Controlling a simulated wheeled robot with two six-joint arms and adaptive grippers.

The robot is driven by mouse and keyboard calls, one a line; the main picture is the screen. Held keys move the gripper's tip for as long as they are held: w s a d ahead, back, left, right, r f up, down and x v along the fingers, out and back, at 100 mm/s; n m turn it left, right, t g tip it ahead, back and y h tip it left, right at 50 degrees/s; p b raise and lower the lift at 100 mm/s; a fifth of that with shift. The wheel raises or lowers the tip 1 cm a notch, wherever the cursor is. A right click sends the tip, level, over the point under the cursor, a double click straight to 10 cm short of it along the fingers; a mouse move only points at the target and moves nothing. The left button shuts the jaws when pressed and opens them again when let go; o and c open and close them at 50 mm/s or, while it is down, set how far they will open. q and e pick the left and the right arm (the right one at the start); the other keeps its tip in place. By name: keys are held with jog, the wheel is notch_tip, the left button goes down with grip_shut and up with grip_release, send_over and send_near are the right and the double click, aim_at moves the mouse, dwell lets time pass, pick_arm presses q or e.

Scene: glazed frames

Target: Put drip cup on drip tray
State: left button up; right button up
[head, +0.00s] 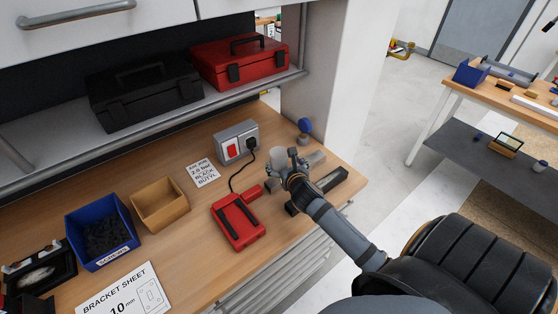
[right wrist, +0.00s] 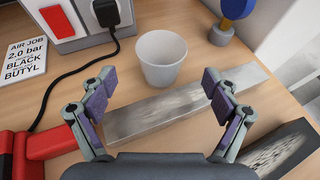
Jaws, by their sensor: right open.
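A small white cup (head: 277,156), likely the drip cup, stands upright on the wooden bench. In the right wrist view the cup (right wrist: 161,60) is empty and stands just beyond a flat grey metal bar (right wrist: 182,105). My right gripper (head: 291,167) is open and empty. In the wrist view its fingertips (right wrist: 160,92) are spread wide, with the bar between them and the cup ahead, not between the pads. No thing in view is clearly a drip tray. My left gripper is not in view.
A dark bar (right wrist: 275,150) lies right of the grey bar. A switch box (head: 236,140) with a black plug and cable stands behind left. A blue-headed knob (head: 304,127) stands behind right. A red tool (head: 239,221), an open wooden box (head: 160,205) and a blue screw bin (head: 100,232) lie left.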

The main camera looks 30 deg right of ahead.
aim_at(282, 160)
jog(key=p+x, duration=0.1)
jog(key=x, duration=0.3)
jog(key=shift+w+d+f, duration=0.25)
jog(key=shift+d+f, duration=0.05)
jog(key=shift+w+f, duration=0.15)
jog(key=shift+w, duration=0.15)
jog(key=shift+s, duration=0.15)
jog(key=c, duration=1.1)
